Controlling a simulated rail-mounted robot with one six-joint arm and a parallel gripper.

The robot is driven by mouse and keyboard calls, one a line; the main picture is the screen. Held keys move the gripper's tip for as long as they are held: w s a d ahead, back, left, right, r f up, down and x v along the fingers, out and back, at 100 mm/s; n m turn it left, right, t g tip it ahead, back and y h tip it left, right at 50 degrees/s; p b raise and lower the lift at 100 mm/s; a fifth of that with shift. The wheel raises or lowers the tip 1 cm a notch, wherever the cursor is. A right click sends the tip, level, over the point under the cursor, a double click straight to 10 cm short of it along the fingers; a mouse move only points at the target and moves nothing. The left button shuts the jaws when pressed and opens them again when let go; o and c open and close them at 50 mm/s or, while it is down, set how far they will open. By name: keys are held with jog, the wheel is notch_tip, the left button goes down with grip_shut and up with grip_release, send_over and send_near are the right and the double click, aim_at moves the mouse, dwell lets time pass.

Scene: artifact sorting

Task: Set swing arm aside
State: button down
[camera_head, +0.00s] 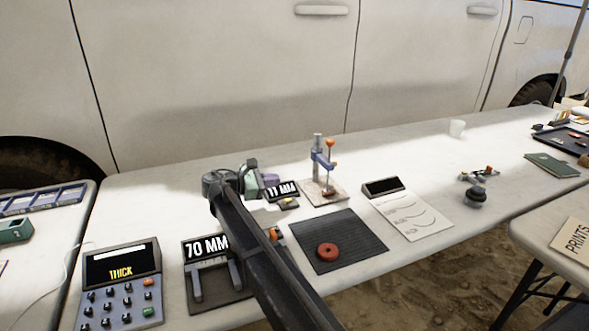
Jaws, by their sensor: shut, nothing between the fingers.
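A small stand (317,150) with a grey upright post rises from a pale square base (334,195). A blue arm (322,160) reaches out from the post, with an orange-topped rod beside it. I take this blue arm to be the swing arm.
A dark mat (355,250) holds a red ring (327,251). A "11 MM" display (282,191), a "70 MM" gauge (206,246), a "THICK" keypad (121,300) and a paper sheet (428,222) surround it. The table's back right is mostly clear.

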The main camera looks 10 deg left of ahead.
jog(key=r+n, duration=0.1)
jog(key=r+n+h, duration=0.1)
jog(key=w+r+n, duration=0.1)
jog(key=shift+a+n+t, duration=0.25)
jog(key=shift+n+t, duration=0.05)
jog(key=shift+d, duration=0.1)
send_near(321, 161)
jog(key=x, duration=0.7)
jog(key=shift+w+d, duration=0.2)
jog(key=shift+d, duration=0.05)
jog(key=shift+s+a+t, duration=0.1)
jog(key=shift+s+t, duration=0.05)
jog(key=shift+t, duration=0.15)
